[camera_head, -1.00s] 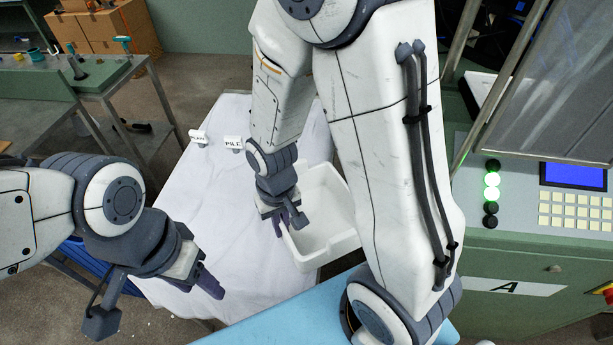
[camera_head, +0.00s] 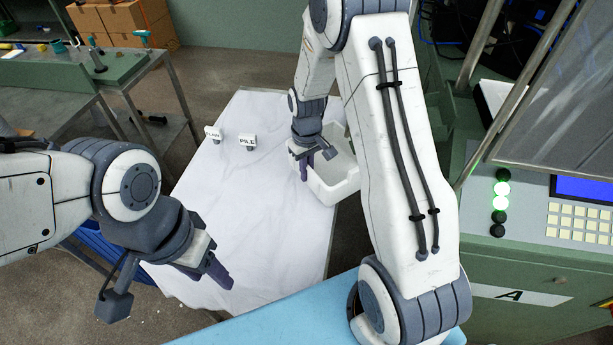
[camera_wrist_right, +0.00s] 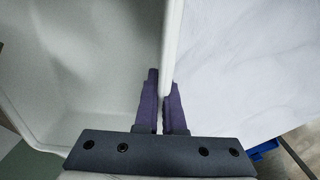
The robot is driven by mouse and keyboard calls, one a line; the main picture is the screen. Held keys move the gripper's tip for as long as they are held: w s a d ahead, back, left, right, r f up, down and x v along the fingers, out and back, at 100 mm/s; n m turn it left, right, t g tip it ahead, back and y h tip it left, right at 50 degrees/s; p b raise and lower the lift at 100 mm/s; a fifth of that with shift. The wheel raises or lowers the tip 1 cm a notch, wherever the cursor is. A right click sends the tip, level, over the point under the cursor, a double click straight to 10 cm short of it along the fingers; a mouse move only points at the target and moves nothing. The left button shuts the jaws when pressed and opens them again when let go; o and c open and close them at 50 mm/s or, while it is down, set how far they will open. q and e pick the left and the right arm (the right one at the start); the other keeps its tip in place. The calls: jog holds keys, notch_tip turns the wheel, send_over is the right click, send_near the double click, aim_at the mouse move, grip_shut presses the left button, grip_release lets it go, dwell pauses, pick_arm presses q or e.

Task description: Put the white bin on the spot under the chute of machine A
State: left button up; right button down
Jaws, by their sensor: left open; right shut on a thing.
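The white bin (camera_head: 335,190) is at the right edge of the white-covered table in the head view, partly hidden behind my right arm. My right gripper (camera_head: 303,168) is shut on the bin's left wall. In the right wrist view, the purple fingers of my right gripper (camera_wrist_right: 163,105) straddle the wall of the bin (camera_wrist_right: 75,75); its empty inside shows on the left. My left gripper (camera_head: 215,268) is open and empty over the table's front left. Machine A (camera_head: 530,265) is at the right, with its "A" label and a lit green lamp. Its chute and the spot under it are not visible.
The white-covered table (camera_head: 245,200) carries two small signs, one reading "PILE" (camera_head: 247,141). A light blue surface (camera_head: 290,315) lies in front. A green workbench (camera_head: 70,75) stands at the back left. Floor is free between them.

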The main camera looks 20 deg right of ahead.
notch_tip(320, 180, down, 3)
jog(key=shift+r+p, duration=0.1)
jog(key=shift+p, duration=0.3)
jog(key=shift+w+f, duration=0.1)
jog(key=shift+f, duration=0.2)
jog(key=shift+f, duration=0.2)
jog(key=c, duration=1)
grip_release()
